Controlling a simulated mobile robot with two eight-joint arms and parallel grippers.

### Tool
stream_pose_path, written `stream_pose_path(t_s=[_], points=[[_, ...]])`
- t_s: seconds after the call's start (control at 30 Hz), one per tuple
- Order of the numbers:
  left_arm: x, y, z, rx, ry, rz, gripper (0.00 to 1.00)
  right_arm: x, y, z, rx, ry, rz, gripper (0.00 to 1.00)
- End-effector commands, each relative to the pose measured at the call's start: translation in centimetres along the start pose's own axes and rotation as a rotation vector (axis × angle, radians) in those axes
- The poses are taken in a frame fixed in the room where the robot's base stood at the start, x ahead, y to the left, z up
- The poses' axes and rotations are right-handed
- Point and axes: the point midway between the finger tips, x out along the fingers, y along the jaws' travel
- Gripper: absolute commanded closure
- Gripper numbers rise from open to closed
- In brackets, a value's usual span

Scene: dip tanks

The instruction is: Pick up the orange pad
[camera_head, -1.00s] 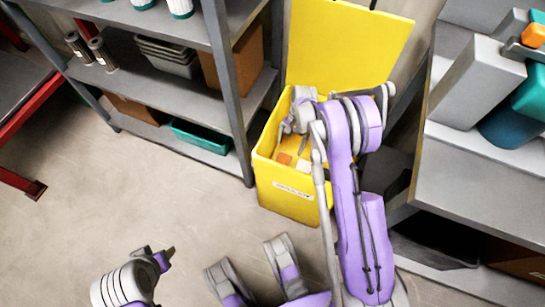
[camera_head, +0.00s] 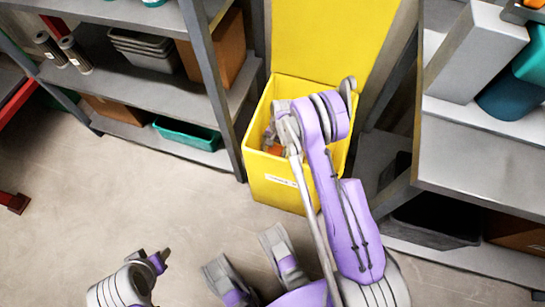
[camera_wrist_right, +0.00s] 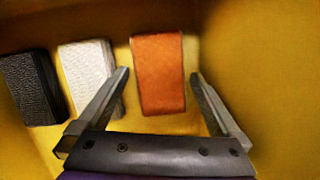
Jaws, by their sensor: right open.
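The orange pad (camera_wrist_right: 159,72) lies inside the yellow bin (camera_head: 282,190), on its floor, beside a white pad (camera_wrist_right: 88,75) and a black pad (camera_wrist_right: 30,88). In the right wrist view my right gripper (camera_wrist_right: 160,85) is open, with the orange pad between and slightly beyond its fingertips. The fingers look apart from the pad. In the head view a bit of orange (camera_head: 275,150) shows in the bin, and my right arm hides much of the inside. My left gripper (camera_head: 163,257) is low at the left, away from the bin; its jaw opening is unclear.
The bin's yellow lid (camera_head: 330,40) stands open at the back. A grey shelf (camera_head: 150,85) with grey trays and a teal tray (camera_head: 188,132) stands left of the bin. A grey bench (camera_head: 485,160) stands at the right. The floor in front is clear.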

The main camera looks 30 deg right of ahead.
Motion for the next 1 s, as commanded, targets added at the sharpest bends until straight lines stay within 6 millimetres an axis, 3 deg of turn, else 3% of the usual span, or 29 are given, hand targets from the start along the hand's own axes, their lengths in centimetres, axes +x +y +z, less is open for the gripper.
stream_pose_path(t_s=[1.0], points=[[0.06, 0.0, 0.01, 0.0, 0.0, 0.0, 0.5, 0.92, 0.02, -0.13, 0.0, 0.0, 0.0, 0.0]])
